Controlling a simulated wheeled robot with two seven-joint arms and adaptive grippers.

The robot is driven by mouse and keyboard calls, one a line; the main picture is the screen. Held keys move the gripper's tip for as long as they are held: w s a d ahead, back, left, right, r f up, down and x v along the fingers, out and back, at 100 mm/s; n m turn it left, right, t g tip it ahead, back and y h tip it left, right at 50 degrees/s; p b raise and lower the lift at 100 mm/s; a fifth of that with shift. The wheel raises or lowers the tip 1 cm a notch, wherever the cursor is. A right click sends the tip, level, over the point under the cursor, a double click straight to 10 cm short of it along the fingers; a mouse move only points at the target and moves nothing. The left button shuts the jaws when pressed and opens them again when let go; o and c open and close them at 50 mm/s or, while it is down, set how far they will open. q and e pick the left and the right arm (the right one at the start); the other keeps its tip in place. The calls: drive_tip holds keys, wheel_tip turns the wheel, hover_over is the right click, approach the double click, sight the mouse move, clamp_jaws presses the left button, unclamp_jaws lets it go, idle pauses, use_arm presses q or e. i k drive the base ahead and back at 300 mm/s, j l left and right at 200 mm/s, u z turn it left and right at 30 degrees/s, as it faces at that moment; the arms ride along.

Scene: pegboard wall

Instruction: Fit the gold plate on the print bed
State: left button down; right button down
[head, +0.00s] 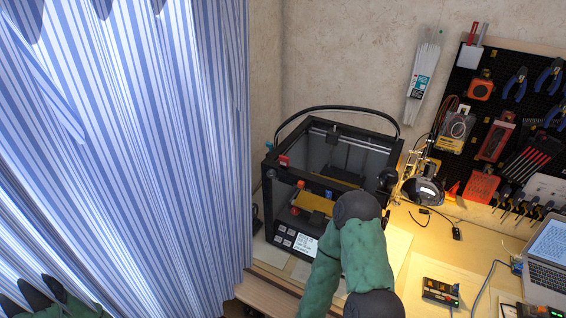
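A gold plate (312,203) shows inside the open front of the black 3D printer (357,140). It appears to lie low in the printer's frame, near the front. A second gold-yellow patch (336,182) shows further back inside; I cannot tell whether it is part of the same plate. My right arm, in green and black, bends in front of the printer and covers its front right part. My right gripper is hidden. The print bed's seating under the plate cannot be made out.
A striped curtain (130,150) hangs close on the printer's left. A lamp-lit desk (430,240) lies on the right with a small electronic device (440,291) and a laptop (547,262). A pegboard (515,120) of tools is on the wall. Printer posts and the top cable loop bound the opening.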

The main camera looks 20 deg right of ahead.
sight(321, 207)
drive_tip(key=k+l+z, duration=0.2)
drive_tip(key=l+z, duration=0.15)
drive_tip(key=z, duration=0.15)
drive_tip(key=k+l+z, duration=0.1)
drive_tip(key=l+z, duration=0.35)
drive_tip(key=l+u, duration=0.15)
drive_tip(key=l, duration=0.3)
